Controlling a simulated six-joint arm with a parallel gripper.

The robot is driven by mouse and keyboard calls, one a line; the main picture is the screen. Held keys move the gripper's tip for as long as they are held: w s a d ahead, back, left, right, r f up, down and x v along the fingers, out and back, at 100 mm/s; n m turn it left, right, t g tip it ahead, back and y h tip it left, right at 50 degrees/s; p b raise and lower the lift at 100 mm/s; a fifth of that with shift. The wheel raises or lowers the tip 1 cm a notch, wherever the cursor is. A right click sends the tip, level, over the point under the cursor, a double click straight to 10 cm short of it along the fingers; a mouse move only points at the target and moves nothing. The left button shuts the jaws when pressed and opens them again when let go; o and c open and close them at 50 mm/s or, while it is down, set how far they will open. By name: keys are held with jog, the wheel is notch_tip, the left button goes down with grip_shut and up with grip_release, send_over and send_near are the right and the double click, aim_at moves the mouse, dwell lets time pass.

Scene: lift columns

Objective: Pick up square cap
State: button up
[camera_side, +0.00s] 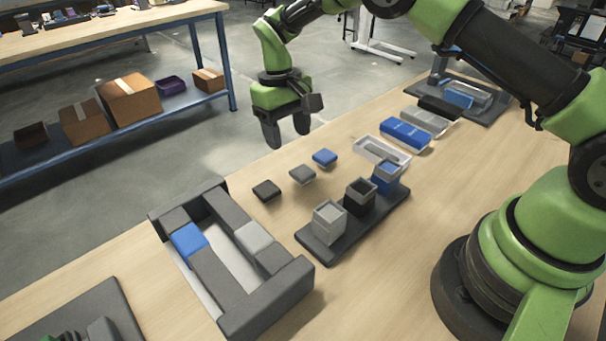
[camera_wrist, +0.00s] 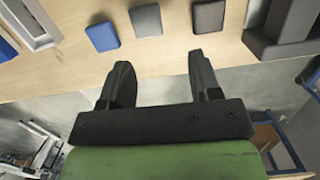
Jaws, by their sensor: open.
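Three small square caps lie in a row on the wooden table: a black cap (camera_side: 266,190), a grey cap (camera_side: 302,175) and a blue cap (camera_side: 325,157). In the wrist view the blue cap (camera_wrist: 103,36), the grey cap (camera_wrist: 146,20) and the black cap (camera_wrist: 208,16) lie beyond the fingertips. My gripper (camera_side: 287,143) is open and empty. It hangs above and behind the caps, near the table's far edge, fingers pointing down. In the wrist view my gripper (camera_wrist: 158,75) has its fingers apart with nothing between them.
A dark base (camera_side: 315,249) carries grey, black and blue square containers in front of the caps. A grey frame with blocks (camera_side: 268,312) stands at front left. White (camera_side: 380,153) and blue trays (camera_side: 406,133) lie at right. Bare table surrounds the caps.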

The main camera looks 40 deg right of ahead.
aim_at(302, 171)
jog(key=f, duration=0.1)
jog(key=d+f, duration=0.1)
jog(key=s+d+f, duration=0.1)
jog(key=shift+f, duration=0.4)
jog(key=shift+s+a+f, duration=0.1)
jog(key=shift+s+f, duration=0.1)
jog(key=shift+f, duration=0.8)
jog(key=shift+s+d+f, duration=0.1)
jog(key=shift+s+f, duration=0.05)
jog(key=shift+f, duration=0.8)
jog(key=shift+s+a+f, duration=0.1)
jog(key=shift+s+f, duration=0.1)
jog(key=shift+f, duration=0.8)
jog(key=c, duration=0.7)
